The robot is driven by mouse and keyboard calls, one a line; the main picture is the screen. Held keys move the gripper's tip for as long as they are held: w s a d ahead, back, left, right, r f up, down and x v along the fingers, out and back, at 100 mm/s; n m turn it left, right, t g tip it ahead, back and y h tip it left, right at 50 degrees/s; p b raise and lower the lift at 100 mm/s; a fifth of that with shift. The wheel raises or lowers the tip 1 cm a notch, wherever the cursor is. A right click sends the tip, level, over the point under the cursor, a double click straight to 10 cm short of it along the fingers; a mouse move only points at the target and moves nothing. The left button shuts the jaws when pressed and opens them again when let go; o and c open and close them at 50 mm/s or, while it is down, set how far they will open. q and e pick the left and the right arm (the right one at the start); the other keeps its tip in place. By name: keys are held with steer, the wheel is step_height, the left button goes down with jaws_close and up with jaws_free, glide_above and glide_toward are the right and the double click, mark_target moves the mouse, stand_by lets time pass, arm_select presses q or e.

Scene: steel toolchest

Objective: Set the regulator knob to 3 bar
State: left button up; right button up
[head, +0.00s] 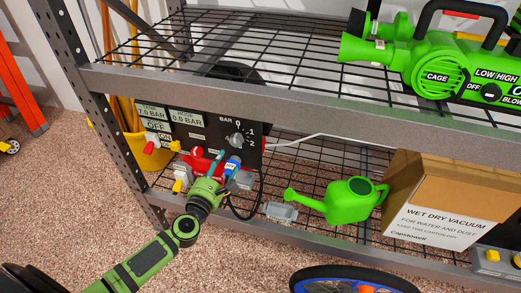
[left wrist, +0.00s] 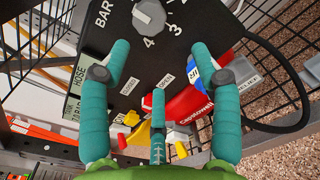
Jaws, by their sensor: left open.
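The grey round regulator knob (left wrist: 148,16) sits on a black panel (left wrist: 182,25) at the top of the left wrist view. The numbers 4 and 3 show below it; its pointer setting is too small to tell. My right gripper is out of view.
A red Capstowell device (left wrist: 190,104) and a yellow valve lever (left wrist: 131,118) are close to the fingers. A black hose (left wrist: 292,75) loops at the right. A green watering can (head: 349,200) and a vacuum carton (head: 440,205) stand on the lower shelf. The upper shelf edge (head: 290,107) overhangs.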

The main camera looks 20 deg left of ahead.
mark_target(235, 143)
arm_select(q)
steer(key=shift+w+d+r+n+b, duration=0.15)
steer(key=shift+w+r+n, duration=0.25)
steer(key=shift+w, duration=0.95)
steer(key=shift+w+r+n+b, duration=0.25)
steer(key=shift+w+n, duration=0.2)
steer(key=shift+w, duration=0.9)
steer(key=shift+w+d+r+n+b, duration=0.1)
steer(key=shift+w+r+n, duration=0.3)
steer(key=shift+w, duration=0.95)
steer(key=shift+f, duration=0.1)
steer(key=shift+c, duration=0.4)
steer(key=c, duration=1.1)
